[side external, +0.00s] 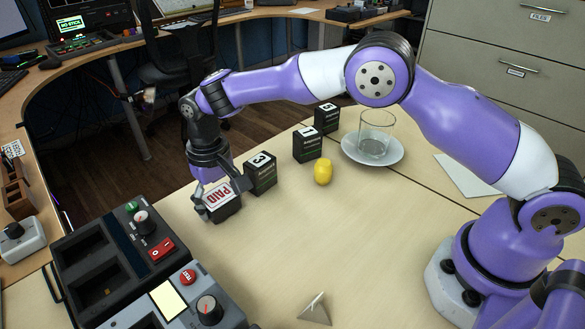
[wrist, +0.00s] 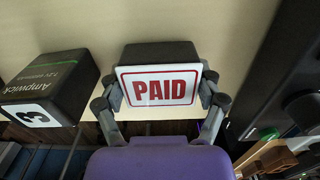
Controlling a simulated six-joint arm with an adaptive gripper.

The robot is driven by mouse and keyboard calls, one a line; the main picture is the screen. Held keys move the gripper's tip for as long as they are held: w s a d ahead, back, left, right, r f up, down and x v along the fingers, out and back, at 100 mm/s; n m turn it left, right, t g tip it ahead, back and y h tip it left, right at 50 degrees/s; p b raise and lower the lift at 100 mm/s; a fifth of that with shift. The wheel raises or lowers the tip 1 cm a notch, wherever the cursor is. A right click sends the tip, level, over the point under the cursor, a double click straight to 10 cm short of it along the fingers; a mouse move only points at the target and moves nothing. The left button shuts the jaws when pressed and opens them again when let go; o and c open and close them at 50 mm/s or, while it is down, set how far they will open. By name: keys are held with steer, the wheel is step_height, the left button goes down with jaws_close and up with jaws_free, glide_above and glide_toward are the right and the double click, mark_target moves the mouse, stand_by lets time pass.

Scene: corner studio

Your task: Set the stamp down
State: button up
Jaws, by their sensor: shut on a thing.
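The stamp (side external: 224,205) is a black block with a white plate that reads PAID in red. In the wrist view the stamp (wrist: 160,85) sits between the two fingers of my gripper (wrist: 162,98), which is shut on its sides. In the side view my gripper (side external: 213,190) points down at the table's left part, beside the black box marked 3 (side external: 261,174). The stamp is at or just above the table top (side external: 270,235); I cannot tell if its underside touches.
Two more numbered black boxes (side external: 307,145) (side external: 326,118) stand farther back. A yellow object (side external: 322,171) and a glass (side external: 375,138) on a saucer (side external: 398,155) are to the right. A control panel (side external: 140,255) is at front left. A small metal pyramid (side external: 315,309) lies in front. The middle is clear.

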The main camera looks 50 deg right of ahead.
steer(key=shift+f, duration=0.15)
steer(key=o, duration=1.1)
steer(key=shift+c, duration=0.2)
